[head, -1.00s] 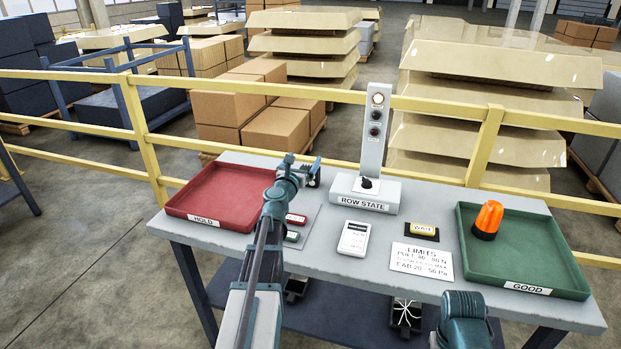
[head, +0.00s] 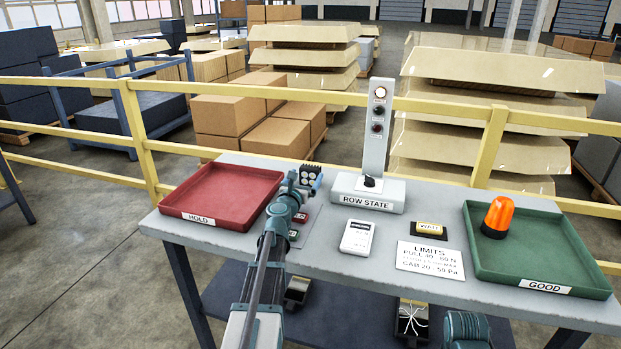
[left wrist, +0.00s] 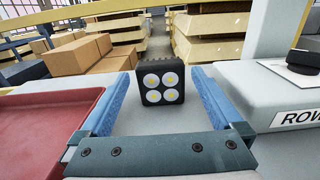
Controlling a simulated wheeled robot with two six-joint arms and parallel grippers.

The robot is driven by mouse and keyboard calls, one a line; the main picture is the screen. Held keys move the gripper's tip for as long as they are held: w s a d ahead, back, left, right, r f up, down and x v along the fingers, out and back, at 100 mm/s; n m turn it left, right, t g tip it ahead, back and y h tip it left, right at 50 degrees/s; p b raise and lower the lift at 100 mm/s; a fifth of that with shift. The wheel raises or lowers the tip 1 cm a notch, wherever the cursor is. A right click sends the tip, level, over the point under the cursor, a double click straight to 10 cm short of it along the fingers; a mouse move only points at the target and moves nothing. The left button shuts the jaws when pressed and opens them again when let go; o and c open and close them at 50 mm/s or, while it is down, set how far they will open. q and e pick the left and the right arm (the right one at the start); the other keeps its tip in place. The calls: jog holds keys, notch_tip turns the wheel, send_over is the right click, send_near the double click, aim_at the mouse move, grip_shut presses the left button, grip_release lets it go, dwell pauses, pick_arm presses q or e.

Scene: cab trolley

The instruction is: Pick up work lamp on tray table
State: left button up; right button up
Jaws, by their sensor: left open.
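The work lamp (head: 311,174) is a small black block with a face of several round white lights. It stands on the grey table (head: 290,255) between the red tray and the ROW STATE box. In the left wrist view the lamp (left wrist: 162,86) stands upright, its lights facing the camera. My left gripper (left wrist: 160,76) is open, with one blue finger on each side of the lamp and gaps showing beside it. In the head view my left gripper (head: 307,187) partly hides the lamp's lower part.
The red HOLD tray (head: 276,208) is close on the left. The ROW STATE box (head: 340,187) with its upright post is close on the right. A white handheld meter (head: 357,238) and the green GOOD tray (head: 598,284) with an orange beacon (head: 498,216) are farther right. A yellow railing (head: 140,145) runs behind.

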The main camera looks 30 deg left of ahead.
aim_at(309, 172)
pick_arm(q)
jog(key=x, duration=0.6)
jog(key=shift+s, duration=0.1)
jog(key=shift+c, duration=0.3)
jog(key=c, duration=1.4)
